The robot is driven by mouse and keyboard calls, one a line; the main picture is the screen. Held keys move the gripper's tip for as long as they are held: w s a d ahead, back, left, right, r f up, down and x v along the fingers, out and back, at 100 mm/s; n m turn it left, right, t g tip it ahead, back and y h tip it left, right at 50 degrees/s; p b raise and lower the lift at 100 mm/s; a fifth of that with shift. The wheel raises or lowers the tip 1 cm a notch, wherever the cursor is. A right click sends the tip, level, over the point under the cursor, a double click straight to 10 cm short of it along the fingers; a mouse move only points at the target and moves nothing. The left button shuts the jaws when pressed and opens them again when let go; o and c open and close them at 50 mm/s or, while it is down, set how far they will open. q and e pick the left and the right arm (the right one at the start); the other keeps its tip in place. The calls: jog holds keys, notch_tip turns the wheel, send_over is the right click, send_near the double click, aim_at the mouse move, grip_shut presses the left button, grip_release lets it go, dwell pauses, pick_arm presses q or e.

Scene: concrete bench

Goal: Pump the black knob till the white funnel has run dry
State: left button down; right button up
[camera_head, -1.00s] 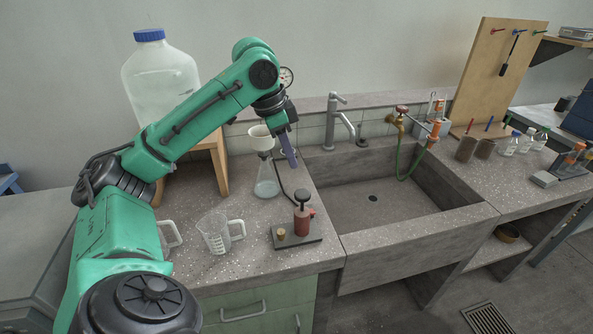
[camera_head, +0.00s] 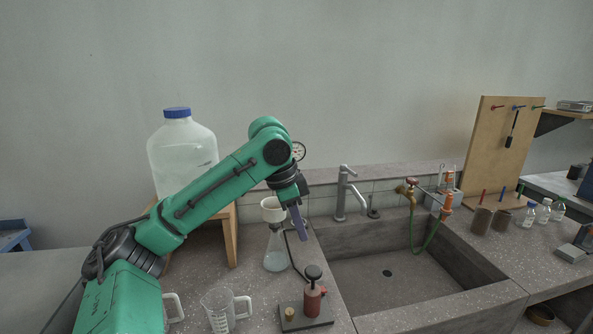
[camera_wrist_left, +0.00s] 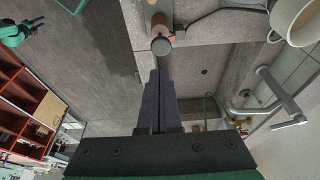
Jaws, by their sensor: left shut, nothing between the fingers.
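The black knob (camera_head: 313,271) tops a red hand pump (camera_head: 312,302) on a dark base plate. The white funnel (camera_head: 273,213) sits upright in a clear flask (camera_head: 276,258) with pale liquid low in it. A dark hose runs from the flask towards the pump. Whether the funnel holds liquid cannot be told. My left gripper (camera_head: 303,239) is shut and empty, its tips a little above the knob and apart from it. In the left wrist view, the knob (camera_wrist_left: 161,46) lies just beyond the fingertips (camera_wrist_left: 157,76), and the funnel (camera_wrist_left: 290,14) is cut off at top right.
A large blue-capped bottle (camera_head: 182,152) stands on a wooden stand (camera_head: 231,243) behind my left arm. A clear measuring jug (camera_head: 219,310) is left of the pump. The stone sink (camera_head: 425,272) with a tap (camera_head: 342,193) is to the right. A green-black arm part shows top left in the wrist view.

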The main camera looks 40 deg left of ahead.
dwell(0.3)
pick_arm(q)
jog(key=s+a+r+n+g+p, duration=0.1)
jog(key=s+a+n+g+p, duration=0.1)
jog(key=a+n+p, duration=0.85)
jog(key=w+d+f+n, duration=0.1)
jog(key=w+d+n, duration=0.2)
jog(key=d+n, duration=0.1)
jog(key=w+d+f+n+g, duration=0.1)
jog(key=w+d+f+n, duration=0.1)
jog(key=d, duration=0.5)
jog(key=shift+w+f+n+y, duration=0.3)
jog(key=shift+w+n+y, duration=0.15)
jog(key=shift+n, duration=0.5)
jog(key=shift+a, duration=0.1)
